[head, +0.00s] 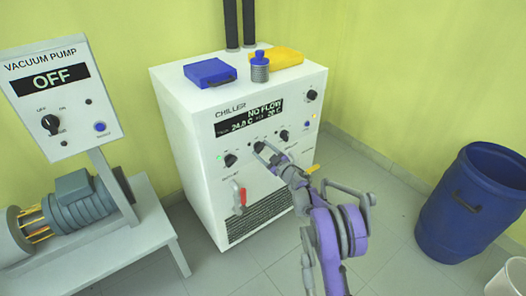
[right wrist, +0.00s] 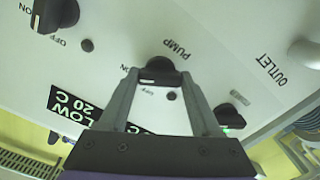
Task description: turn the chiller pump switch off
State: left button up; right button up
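The white chiller (head: 190,130) stands against the wall; its display (head: 250,116) reads NO FLOW, 24.0 C. The pump switch (right wrist: 162,68) is a black knob on its front panel, labelled PUMP, with ON and OFF beside it. A pale mark on the knob shows on the side near OFF. My right gripper (right wrist: 161,80) has its fingertips on either side of this knob, seemingly touching it. In the head view the right gripper (head: 264,150) covers most of the knob. My left gripper is out of view.
Other black knobs sit either side, one at the left (head: 230,160) and one at the right (head: 284,135). A red-handled valve (head: 239,196) is below. The vacuum pump panel (head: 62,95), reading OFF, stands left; a blue drum (head: 470,205) stands right. A blue case (head: 210,72) lies on top.

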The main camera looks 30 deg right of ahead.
jog(key=c, duration=0.7)
jog(key=n, duration=0.5)
jog(key=shift+n, duration=0.4)
jog(key=n, duration=0.5)
jog(key=shift+n, duration=0.4)
jog(key=o, duration=1.4)
jog(key=shift+c, duration=0.2)
